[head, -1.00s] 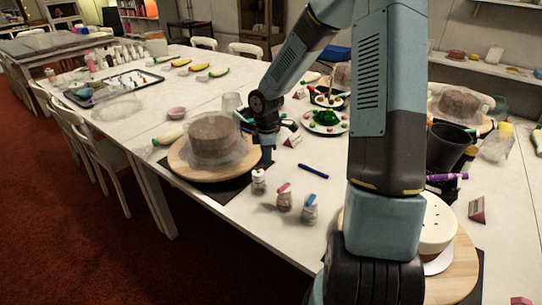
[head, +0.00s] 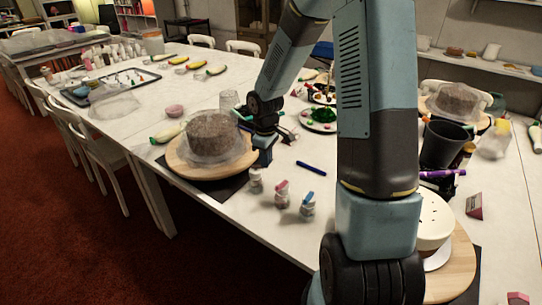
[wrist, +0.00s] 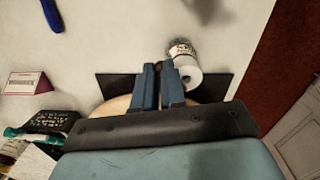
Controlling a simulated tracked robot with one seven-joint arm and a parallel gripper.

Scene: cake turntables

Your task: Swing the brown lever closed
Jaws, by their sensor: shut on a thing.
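A round wooden turntable (head: 180,165) carries a brown cake (head: 212,137) with a clear cover around it. It stands on a dark mat (head: 232,187) near the table's front edge. My gripper (head: 265,158) reaches down at the turntable's right rim. In the wrist view my gripper (wrist: 158,68) has its two blue fingers close together, with a small dark brown piece, seemingly the brown lever (wrist: 158,66), between their tips. The rest of the lever is hidden by the fingers. The turntable's pale edge (wrist: 117,104) shows behind the fingers.
A small jar (head: 256,182) stands close beside my gripper; it also shows right of the fingers in the wrist view (wrist: 186,62). Two more jars (head: 282,196) (head: 308,205) and a blue pen (head: 311,168) lie to the right. A second turntable (head: 462,262) stands at the right.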

